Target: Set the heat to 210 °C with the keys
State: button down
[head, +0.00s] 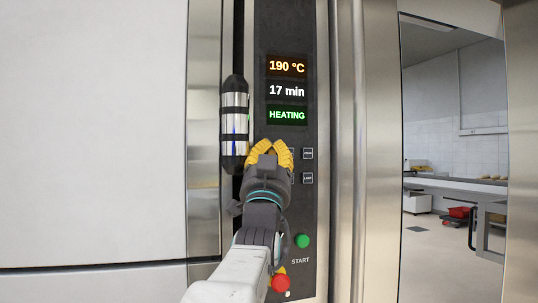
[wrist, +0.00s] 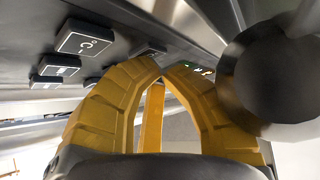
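The dark control panel (head: 290,20) shows an orange temperature reading of 190 °C (head: 287,66). My gripper (head: 271,146) has yellow fingers drawn together at the tips, with nothing held. It is in front of the panel, below the displays, and covers most of the left keys. Two small keys, an upper one (head: 308,153) and a lower one (head: 308,178), show to its right; their labels are too small to read. In the wrist view the fingertips (wrist: 160,66) point close to a key (wrist: 148,49); I cannot tell if they touch. Another key (wrist: 86,38) is at upper left.
The panel also reads 17 min (head: 287,91) and HEATING (head: 287,115). A green START button (head: 302,241) and a red button (head: 280,283) sit lower. A dark and chrome vertical handle (head: 234,125) stands left of my gripper. An opening at right shows a table (head: 455,188).

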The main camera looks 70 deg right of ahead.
jog(key=shift+s+a+f+b, duration=0.15)
jog(key=shift+a+b, duration=0.1)
jog(key=shift+b, duration=0.4)
jog(key=shift+s+a+b, duration=0.2)
jog(key=shift+a+b, duration=0.25)
jog(key=shift+b, duration=0.2)
jog(key=shift+a, duration=0.1)
dwell(0.5)
